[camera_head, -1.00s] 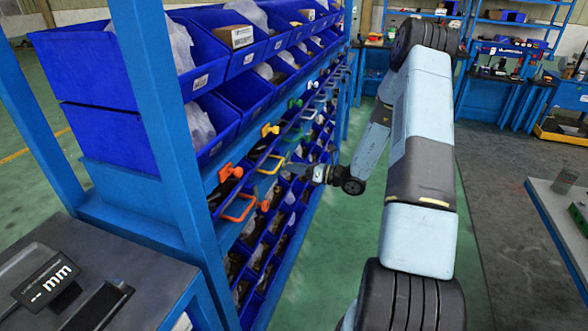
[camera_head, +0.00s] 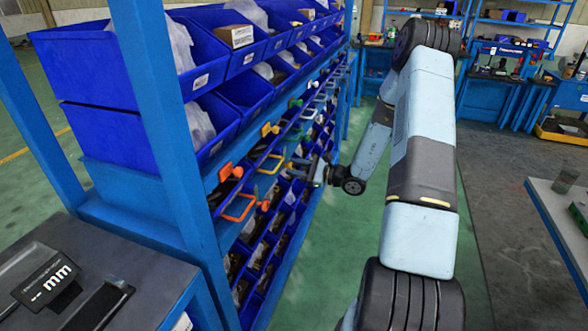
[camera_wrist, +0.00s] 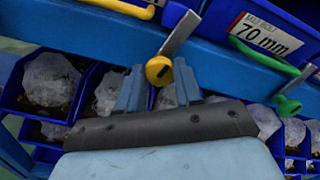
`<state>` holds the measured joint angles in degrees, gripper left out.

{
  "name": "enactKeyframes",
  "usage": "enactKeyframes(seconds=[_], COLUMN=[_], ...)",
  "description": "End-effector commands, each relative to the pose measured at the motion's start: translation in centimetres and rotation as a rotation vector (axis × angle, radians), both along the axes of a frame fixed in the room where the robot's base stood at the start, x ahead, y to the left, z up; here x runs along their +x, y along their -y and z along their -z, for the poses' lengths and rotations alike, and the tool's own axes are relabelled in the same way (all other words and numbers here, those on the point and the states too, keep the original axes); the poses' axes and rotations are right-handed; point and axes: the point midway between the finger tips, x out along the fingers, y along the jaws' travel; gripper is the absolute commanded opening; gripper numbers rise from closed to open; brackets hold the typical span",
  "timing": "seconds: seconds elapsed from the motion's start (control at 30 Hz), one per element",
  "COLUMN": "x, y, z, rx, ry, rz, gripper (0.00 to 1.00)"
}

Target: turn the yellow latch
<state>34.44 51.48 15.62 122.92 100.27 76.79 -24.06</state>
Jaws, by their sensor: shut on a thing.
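The yellow latch (camera_wrist: 158,70) is a round yellow knob with a dark slot, joined to a flat silver lever (camera_wrist: 178,35) that slants up and right in the wrist view. My gripper (camera_wrist: 158,82) is shut on the knob, with one finger on each side of it.
A green knob (camera_wrist: 287,108) with a green handle (camera_wrist: 260,60) lies to the right in the wrist view. An orange handle (camera_head: 240,207) is on the nearer side. Blue bins (camera_head: 205,60) fill the rack. The green floor (camera_head: 330,270) beside it is clear.

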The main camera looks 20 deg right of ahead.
Motion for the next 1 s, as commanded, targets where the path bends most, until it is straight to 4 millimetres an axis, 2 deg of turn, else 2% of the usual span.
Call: enactKeyframes(seconds=[0.4, 1.0], x=[0.08, 0.05], y=[0.40, 0.33], z=[0.11, 0.10], rx=[-0.149, -0.184], ry=[0.197, 0.245], rz=[0.007, 0.006], gripper=[0.04, 0.04])
